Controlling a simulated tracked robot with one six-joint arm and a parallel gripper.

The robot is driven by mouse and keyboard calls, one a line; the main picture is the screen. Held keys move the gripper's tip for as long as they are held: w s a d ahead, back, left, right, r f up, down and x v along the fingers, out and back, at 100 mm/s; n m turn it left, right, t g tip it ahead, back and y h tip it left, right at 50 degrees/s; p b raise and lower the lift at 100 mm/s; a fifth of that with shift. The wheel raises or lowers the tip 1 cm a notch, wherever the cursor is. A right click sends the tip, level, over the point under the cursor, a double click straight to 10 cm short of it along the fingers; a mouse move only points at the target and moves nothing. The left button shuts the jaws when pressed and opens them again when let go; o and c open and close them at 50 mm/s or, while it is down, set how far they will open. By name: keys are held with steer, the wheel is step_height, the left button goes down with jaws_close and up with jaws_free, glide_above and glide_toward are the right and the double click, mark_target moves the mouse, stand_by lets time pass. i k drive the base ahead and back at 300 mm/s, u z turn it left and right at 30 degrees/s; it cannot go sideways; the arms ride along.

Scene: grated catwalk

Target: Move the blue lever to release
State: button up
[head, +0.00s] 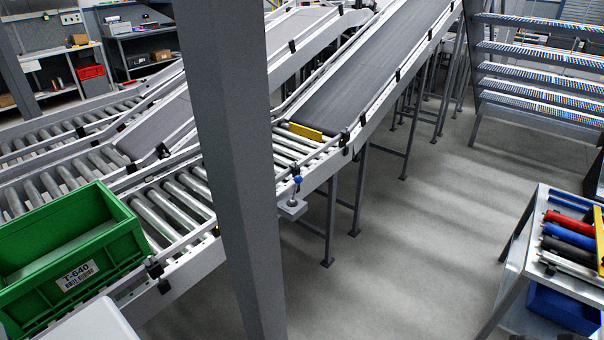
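A small blue knob (298,180), which appears to be the end of the blue lever, is on the near side rail of the roller conveyor, just right of the big grey post. A small pale box or bracket (291,208) sits right below it. The lever's arm is too small to make out, so I cannot tell its position. My gripper is not in view.
A thick grey post (236,170) hides part of the roller conveyor (178,205). A green tote (70,262) labelled T-640 stands at the lower left. A belt conveyor (375,65) rises behind a yellow plate (305,131). A cart (513,280) with coloured rolls stands right; open floor (420,230) lies between.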

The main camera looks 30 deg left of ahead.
mark_target(297, 179)
steer(key=i, duration=1.8)
steer(key=u, duration=1.55)
steer(key=i, duration=0.8)
steer(key=u, duration=0.05)
